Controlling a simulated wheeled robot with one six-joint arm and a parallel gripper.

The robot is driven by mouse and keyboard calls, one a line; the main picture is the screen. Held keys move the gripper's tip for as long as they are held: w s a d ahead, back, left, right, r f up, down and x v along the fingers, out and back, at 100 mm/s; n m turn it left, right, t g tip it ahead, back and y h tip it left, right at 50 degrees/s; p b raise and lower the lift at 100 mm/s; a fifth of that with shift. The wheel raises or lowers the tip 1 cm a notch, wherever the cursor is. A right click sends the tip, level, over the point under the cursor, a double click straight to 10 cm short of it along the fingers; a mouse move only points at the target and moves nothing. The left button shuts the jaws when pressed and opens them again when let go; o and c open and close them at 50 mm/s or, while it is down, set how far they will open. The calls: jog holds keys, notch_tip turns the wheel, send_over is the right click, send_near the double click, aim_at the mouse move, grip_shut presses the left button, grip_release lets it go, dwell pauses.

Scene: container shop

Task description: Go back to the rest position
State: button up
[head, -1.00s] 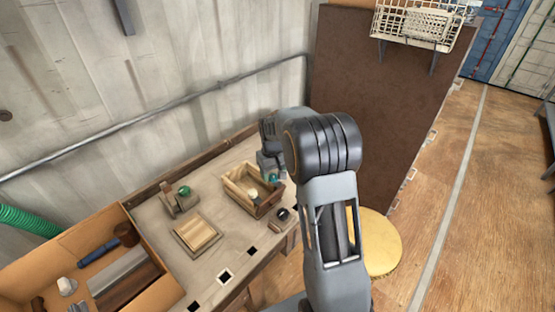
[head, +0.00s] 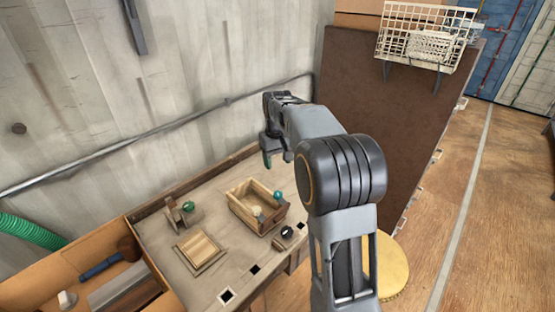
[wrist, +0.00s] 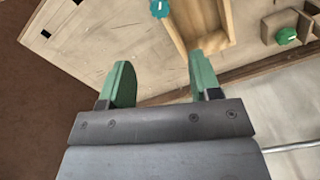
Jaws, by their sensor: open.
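My gripper (head: 267,160) is raised above the back of the workbench, behind the wooden box, with its green fingers pointing down. In the wrist view the two green fingers (wrist: 161,75) stand wide apart with nothing between them. The gripper is open, empty and clear of the bench. The teal-topped piece also shows in the wrist view (wrist: 160,8).
A brown panel (head: 370,130) stands right of the bench, with a wire basket (head: 425,35) above.

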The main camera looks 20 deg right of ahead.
dwell(0.4)
jog(key=s+a+f+t, duration=0.1)
jog(key=s+a, duration=0.3)
jog(key=s, duration=0.7)
jog(key=s+a+t, duration=0.2)
jog(key=s+a, duration=0.2)
jog(key=s, duration=0.7)
jog(key=shift+s+f+m+t+p, duration=0.25)
jog(key=shift+f+m+t+p, duration=0.05)
jog(key=shift+f+p, duration=0.1)
jog(key=shift+c, duration=0.4)
